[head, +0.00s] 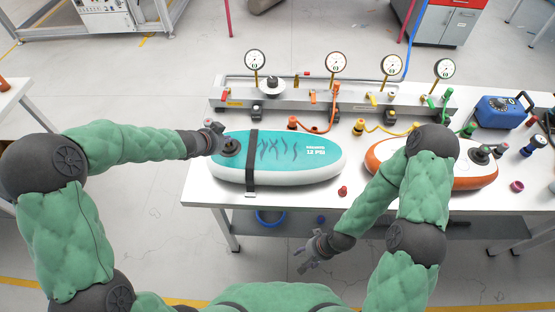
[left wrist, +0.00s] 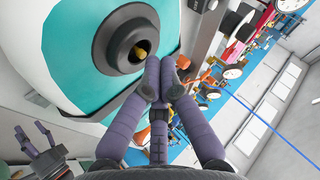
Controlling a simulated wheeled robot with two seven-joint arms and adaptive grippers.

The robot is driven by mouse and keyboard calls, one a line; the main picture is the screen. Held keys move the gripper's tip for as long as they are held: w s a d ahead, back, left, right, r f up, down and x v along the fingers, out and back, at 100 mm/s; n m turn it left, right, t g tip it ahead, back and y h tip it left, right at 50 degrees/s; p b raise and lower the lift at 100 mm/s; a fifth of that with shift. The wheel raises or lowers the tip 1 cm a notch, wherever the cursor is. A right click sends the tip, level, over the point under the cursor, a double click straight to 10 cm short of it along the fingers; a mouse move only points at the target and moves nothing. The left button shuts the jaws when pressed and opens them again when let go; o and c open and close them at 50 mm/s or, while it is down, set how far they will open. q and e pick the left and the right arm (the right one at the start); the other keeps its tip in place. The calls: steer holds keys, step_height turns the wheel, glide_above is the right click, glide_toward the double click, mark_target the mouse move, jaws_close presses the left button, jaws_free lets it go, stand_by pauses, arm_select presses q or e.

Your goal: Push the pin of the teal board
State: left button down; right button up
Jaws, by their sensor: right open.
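In the head view the left gripper (head: 213,134) is at the valve. My right gripper (head: 306,257) is open and empty, in front of the table.
A black strap (head: 251,165) crosses the teal board. An orange board (head: 385,165) lies to the right, partly behind my right arm. Behind stands a metal manifold (head: 305,98) with several gauges and hoses. A blue pump (head: 503,111) is at the right. A red cap (head: 343,191) lies near the front edge.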

arm_select(q)
steer(key=shift+f+b, duration=0.3)
steer(key=shift+f, duration=0.1)
stand_by(0.3)
steer(key=shift+r, duration=0.15)
steer(key=shift+r+p, duration=0.85)
steer(key=shift+p, duration=0.2)
step_height(320, 180, up, 6)
steer(key=p, duration=0.6)
